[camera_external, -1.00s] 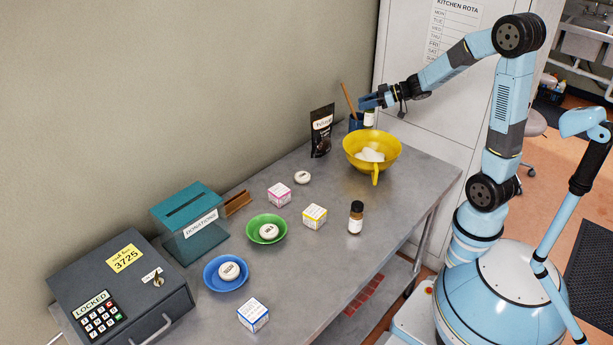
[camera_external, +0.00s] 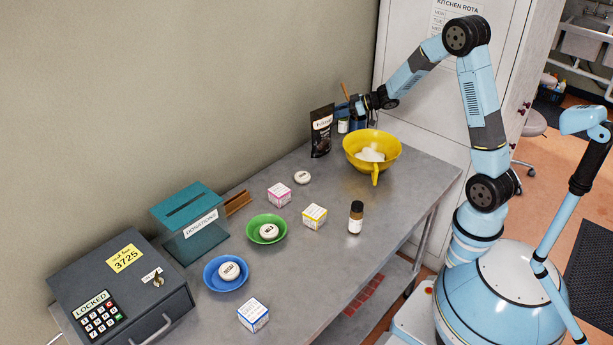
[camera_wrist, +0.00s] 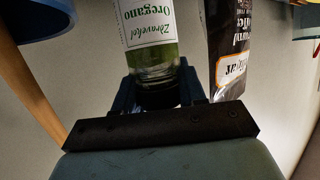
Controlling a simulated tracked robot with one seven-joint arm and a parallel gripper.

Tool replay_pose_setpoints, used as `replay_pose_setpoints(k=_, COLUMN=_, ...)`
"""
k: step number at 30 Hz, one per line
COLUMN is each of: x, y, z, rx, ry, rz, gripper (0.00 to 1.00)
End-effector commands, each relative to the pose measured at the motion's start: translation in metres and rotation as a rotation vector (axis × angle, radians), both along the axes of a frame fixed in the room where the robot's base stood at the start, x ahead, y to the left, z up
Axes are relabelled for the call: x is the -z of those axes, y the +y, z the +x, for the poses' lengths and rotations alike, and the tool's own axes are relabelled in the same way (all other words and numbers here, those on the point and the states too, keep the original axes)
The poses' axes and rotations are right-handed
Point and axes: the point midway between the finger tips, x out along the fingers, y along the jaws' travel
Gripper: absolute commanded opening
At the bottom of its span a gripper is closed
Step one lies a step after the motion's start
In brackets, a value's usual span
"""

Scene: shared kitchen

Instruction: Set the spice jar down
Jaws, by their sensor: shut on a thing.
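The spice jar (camera_wrist: 150,40), labelled oregano with green contents, is gripped in my gripper (camera_wrist: 160,92) in the wrist view. In the external view its white label (camera_external: 343,126) shows just below my gripper (camera_external: 350,110), between the black pouch and the yellow bowl at the table's far end. The jar looks upright. I cannot tell whether its base touches the table, as the bowl and pouch crowd that spot. A second dark-capped jar (camera_external: 356,217) stands apart on the table's right side.
The black pouch (camera_external: 321,132) stands close left of the held jar; it also shows in the wrist view (camera_wrist: 229,40). A yellow bowl (camera_external: 352,155) with white contents is in front. A wooden spoon handle (camera_external: 345,91) rises behind. Small boxes and bowls stand nearer on the metal table (camera_external: 325,260).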

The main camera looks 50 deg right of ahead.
Motion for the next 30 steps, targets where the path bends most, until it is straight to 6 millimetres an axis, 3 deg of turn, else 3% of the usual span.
replay_pose_setpoints(k=10, x=0.017, y=0.0, z=0.014, rx=-0.001, ry=0.0, rz=-0.001, gripper=0.0)
replay_pose_setpoints(k=16, x=0.043, y=0.001, z=0.013, rx=-0.001, ry=0.001, rz=0.001, gripper=0.0)
replay_pose_setpoints(k=27, x=0.047, y=0.0, z=0.012, rx=-0.001, ry=0.0, rz=0.0, gripper=0.0)
replay_pose_setpoints(k=28, x=0.047, y=0.0, z=0.012, rx=-0.001, ry=0.0, rz=0.0, gripper=0.41)
replay_pose_setpoints(k=30, x=0.047, y=0.0, z=0.012, rx=0.0, ry=-0.001, rz=-0.001, gripper=0.48)
